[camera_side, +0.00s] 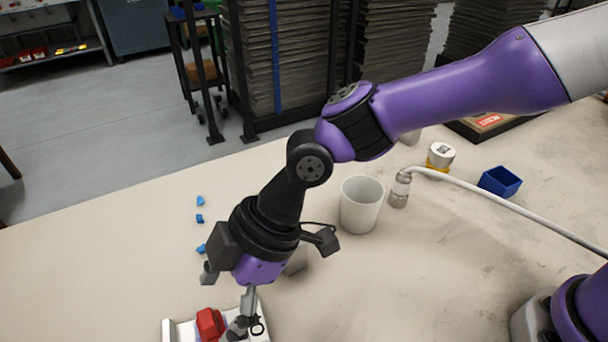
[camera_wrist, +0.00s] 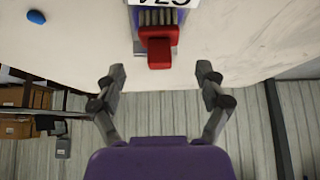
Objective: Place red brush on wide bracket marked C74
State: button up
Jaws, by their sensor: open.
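The red brush (camera_side: 210,323) is at the bottom edge of the side view, resting on or against a white bracket (camera_side: 168,331). In the wrist view, the red brush (camera_wrist: 159,52) is at the top centre, with a row of pale ribs beside it. A white label (camera_wrist: 160,3) above it bears dark characters, cut off and not readable as C74. My gripper (camera_side: 246,326) points down just right of the brush in the side view. In the wrist view, my gripper (camera_wrist: 160,75) is open and empty, its fingers spread either side of the brush's line, apart from it.
A white cup (camera_side: 361,204), a small jar with a hose (camera_side: 399,190), a white-and-yellow canister (camera_side: 440,157) and a blue bin (camera_side: 500,181) stand right of my arm. Small blue pieces (camera_side: 200,218) lie to its left. Much of the table between is clear.

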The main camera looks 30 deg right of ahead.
jog(key=w+d+r+m+t+h, duration=0.15)
jog(key=d+r+m, duration=0.3)
jog(key=d, duration=0.55)
jog(key=w+d+r+m+t+h, duration=0.1)
jog(key=d+r+m+t, duration=0.15)
jog(key=d+r, duration=0.55)
jog(key=s+d+m+h, duration=0.1)
jog(key=s+d+m, duration=0.1)
jog(key=d, duration=0.4)
jog(key=s+d+f+m+t+h, duration=0.1)
jog(key=s+d+m, duration=0.1)
jog(key=d+m, duration=0.3)
jog(key=s+d+f+m+h, duration=0.1)
jog(key=s+d+m+h, duration=0.1)
jog(key=d, duration=0.5)
jog(key=shift+s+d+m, duration=0.35)
jog(key=shift+s+m, duration=0.25)
jog(key=shift+m, duration=0.3)
